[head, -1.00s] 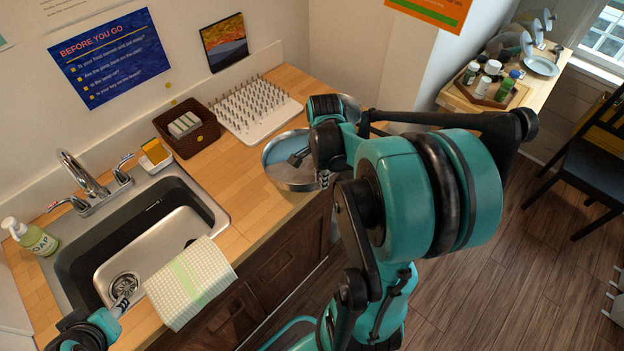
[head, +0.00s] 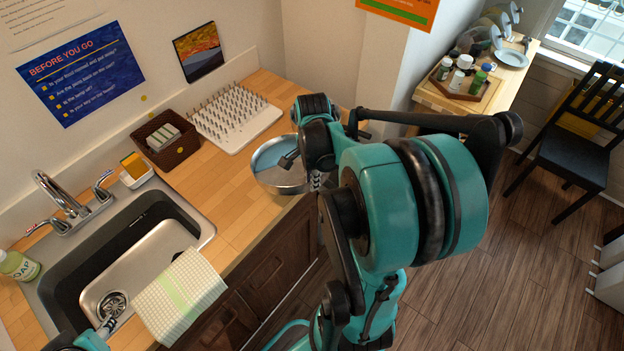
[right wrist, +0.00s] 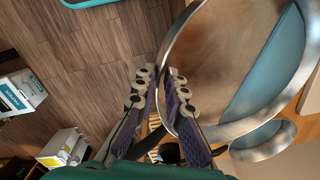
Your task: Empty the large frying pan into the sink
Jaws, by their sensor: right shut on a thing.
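A round metal pan (head: 280,178) with a flat light-blue area (head: 272,153) inside is at the counter's front edge, right of the sink. I cannot tell what the blue is. My right gripper (head: 312,178) is at the pan's right side, partly hidden by my arm. In the right wrist view my right gripper (right wrist: 160,88) is shut on the rim of the pan (right wrist: 210,65), which fills the upper right. The steel sink (head: 206,228) is at the left. My left gripper (head: 108,326) is low over the sink's front; its fingers are too small to read.
A checked towel (head: 180,297) hangs over the sink's front edge. A peg drying rack (head: 235,140), a brown basket (head: 165,155) and a faucet (head: 65,205) stand along the wall. A second metal dish (right wrist: 265,140) shows below the pan. Wooden counter between pan and sink is clear.

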